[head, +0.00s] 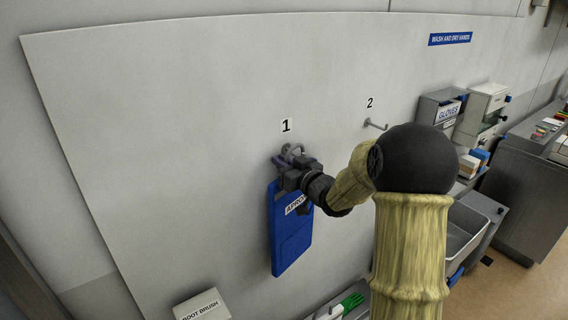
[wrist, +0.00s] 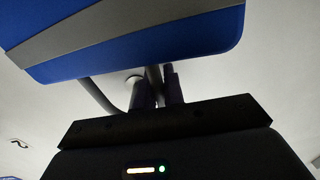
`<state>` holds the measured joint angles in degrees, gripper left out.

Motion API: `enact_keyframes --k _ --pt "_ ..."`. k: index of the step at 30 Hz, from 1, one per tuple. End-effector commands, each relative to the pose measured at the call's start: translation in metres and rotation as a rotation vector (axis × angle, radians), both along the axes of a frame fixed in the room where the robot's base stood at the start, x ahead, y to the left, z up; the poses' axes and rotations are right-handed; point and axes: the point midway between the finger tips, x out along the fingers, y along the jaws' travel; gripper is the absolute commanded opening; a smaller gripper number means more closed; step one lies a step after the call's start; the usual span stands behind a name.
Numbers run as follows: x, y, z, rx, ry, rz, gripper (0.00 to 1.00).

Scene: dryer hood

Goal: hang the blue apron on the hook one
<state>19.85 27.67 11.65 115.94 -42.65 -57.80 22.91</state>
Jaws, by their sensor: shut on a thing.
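The blue apron (head: 290,240) is a flat blue panel with an "APRON" label, hanging below my gripper (head: 289,160) against the white wall panel. My gripper is at hook one (head: 294,149), just under the "1" sign, and is shut on the apron's loop. In the wrist view the blue apron (wrist: 130,40) with a grey band fills the top, and a curved loop (wrist: 100,97) runs down to the fingers (wrist: 158,95). The fingers hide part of the hook, so I cannot tell whether the loop is over it.
Hook two (head: 376,125) is bare, to the right under the "2" sign. A glove dispenser (head: 440,110) and a sink (head: 470,232) stand further right. A boot brush box (head: 202,306) is below left. The wall around the hooks is clear.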

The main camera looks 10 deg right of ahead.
Motion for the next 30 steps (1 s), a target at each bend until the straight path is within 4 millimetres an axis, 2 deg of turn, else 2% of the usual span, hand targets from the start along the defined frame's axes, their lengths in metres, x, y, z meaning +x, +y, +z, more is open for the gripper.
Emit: enact_keyframes --k 8,27,28,30 --pt "0.0024 0.0011 -0.0102 0.0 -0.002 0.001 0.0" --pt "0.0025 0.0011 -0.0103 0.0 -0.002 0.001 0.0" --pt "0.0025 0.0011 -0.0104 0.0 -0.002 0.001 0.14" --pt "0.0025 0.0011 -0.0104 0.0 -0.002 0.001 0.28"
